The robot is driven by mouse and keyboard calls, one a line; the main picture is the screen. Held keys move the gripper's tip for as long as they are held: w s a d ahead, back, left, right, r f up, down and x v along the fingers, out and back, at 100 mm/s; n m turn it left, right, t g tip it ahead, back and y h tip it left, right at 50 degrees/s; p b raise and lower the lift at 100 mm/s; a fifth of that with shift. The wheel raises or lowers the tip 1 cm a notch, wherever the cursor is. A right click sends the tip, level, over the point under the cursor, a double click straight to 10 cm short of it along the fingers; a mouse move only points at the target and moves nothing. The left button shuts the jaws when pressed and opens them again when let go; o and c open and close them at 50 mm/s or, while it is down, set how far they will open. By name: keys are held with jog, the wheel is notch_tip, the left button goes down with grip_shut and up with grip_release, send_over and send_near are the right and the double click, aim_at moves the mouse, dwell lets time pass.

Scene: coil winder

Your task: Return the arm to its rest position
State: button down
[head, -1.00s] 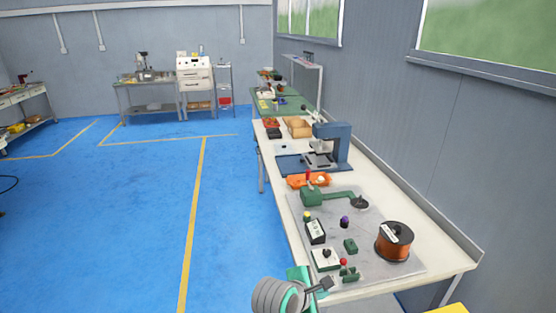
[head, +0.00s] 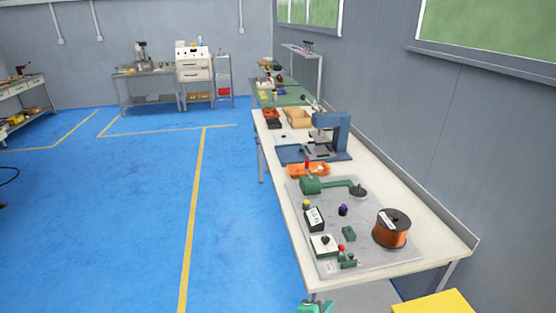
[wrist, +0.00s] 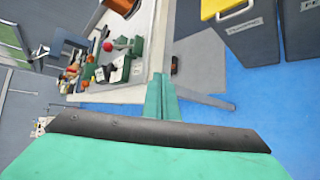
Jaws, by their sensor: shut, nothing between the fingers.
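My gripper (wrist: 161,80) is shut and empty in the wrist view, its two green fingers together and pointing past the near end of the white workbench. In the head view only a small green part of my arm (head: 315,307) shows at the bottom edge, below the bench's near corner. The rest of the arm is out of that view. The coil winder (head: 325,184), green with a crank, stands on a grey plate (head: 375,258) on the bench. A spool of copper wire (head: 391,228) stands at the plate's right.
The white workbench (head: 436,238) runs along the right wall, with a blue press (head: 330,135) and an orange tray (head: 308,170). A yellow-topped bin (head: 436,302) stands by its near end, also in the wrist view (wrist: 213,8).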

jog(key=s+a+f+m+t+y, duration=0.2)
jog(key=s+a+f+m+y, duration=0.15)
jog(key=s, duration=0.55)
jog(key=s+a+f+m+t+y, duration=0.15)
jog(key=s+a+f, duration=0.25)
jog(key=s, duration=0.5)
jog(key=s+a+r+m+t+y, duration=0.1)
jog(key=s+a+r+m, duration=0.2)
jog(key=s+m, duration=0.2)
jog(key=s+a+r+m+t, duration=0.1)
jog(key=s+a+r+m, duration=0.2)
jog(key=s, duration=0.9)
jog(key=m, duration=0.3)
jog(key=shift+a+r+y, duration=0.15)
jog(key=shift+r+y, duration=0.15)
jog(key=shift+y, duration=0.1)
